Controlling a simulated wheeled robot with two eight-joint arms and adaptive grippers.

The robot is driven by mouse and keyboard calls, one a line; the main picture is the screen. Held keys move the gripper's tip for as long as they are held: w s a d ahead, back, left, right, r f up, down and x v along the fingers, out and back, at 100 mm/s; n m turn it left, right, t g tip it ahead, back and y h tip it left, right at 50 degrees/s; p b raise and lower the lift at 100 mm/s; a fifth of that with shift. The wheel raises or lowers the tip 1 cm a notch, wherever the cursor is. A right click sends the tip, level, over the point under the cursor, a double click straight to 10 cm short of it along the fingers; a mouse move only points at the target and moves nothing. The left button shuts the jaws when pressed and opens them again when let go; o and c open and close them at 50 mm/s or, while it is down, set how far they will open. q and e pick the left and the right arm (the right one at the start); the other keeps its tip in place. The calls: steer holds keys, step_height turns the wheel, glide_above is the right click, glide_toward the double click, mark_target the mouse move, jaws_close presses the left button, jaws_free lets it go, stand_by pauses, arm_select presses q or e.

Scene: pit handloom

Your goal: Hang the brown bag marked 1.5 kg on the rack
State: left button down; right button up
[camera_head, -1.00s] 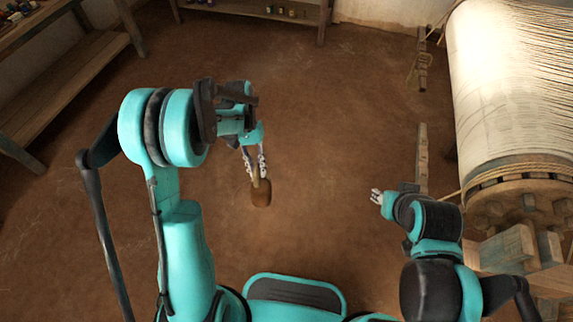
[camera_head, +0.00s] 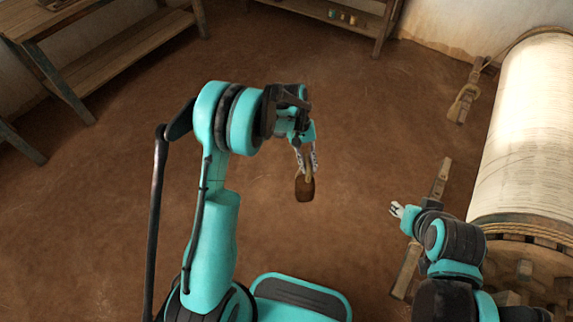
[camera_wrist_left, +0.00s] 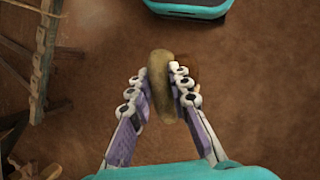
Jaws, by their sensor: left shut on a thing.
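A brown bag (camera_head: 305,188) hangs from my left gripper (camera_head: 306,160) above the bare floor in the head view. In the left wrist view the left gripper (camera_wrist_left: 162,92) is shut on an upright tan-brown part of the bag (camera_wrist_left: 160,75), with one finger on each side. The marking on the bag cannot be read. My right gripper (camera_head: 398,210) shows small at the right, near the loom, and its fingers look apart with nothing between them. I cannot make out the rack for certain in these views.
The loom's large roll of pale warp (camera_head: 535,130) stands at the right. Wooden beams (camera_head: 440,180) lie on the floor beside it. A wooden shelf bench (camera_head: 110,60) is at the upper left, and a low shelf (camera_head: 340,22) with small jars stands at the back. The middle floor is clear.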

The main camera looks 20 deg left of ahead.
arm_select(q)
steer(key=w+d+f+n+t, duration=0.15)
steer(key=d+n, duration=0.25)
steer(key=d, duration=0.7)
steer(key=w+d+f+n+t+h+p, duration=0.1)
steer(key=w+d+f+n, duration=0.2)
steer(key=d, duration=0.7)
steer(key=w+d+f+n+t, duration=0.2)
steer(key=d+n, duration=0.2)
steer(key=d, duration=0.7)
steer(key=w+a, duration=0.4)
steer(key=a, duration=1)
steer(key=shift+w+r, duration=0.15)
steer(key=shift+r, duration=0.3)
steer(key=shift+a+m+g, duration=0.2)
steer(key=shift+m+g, duration=0.05)
steer(key=shift+m, duration=0.05)
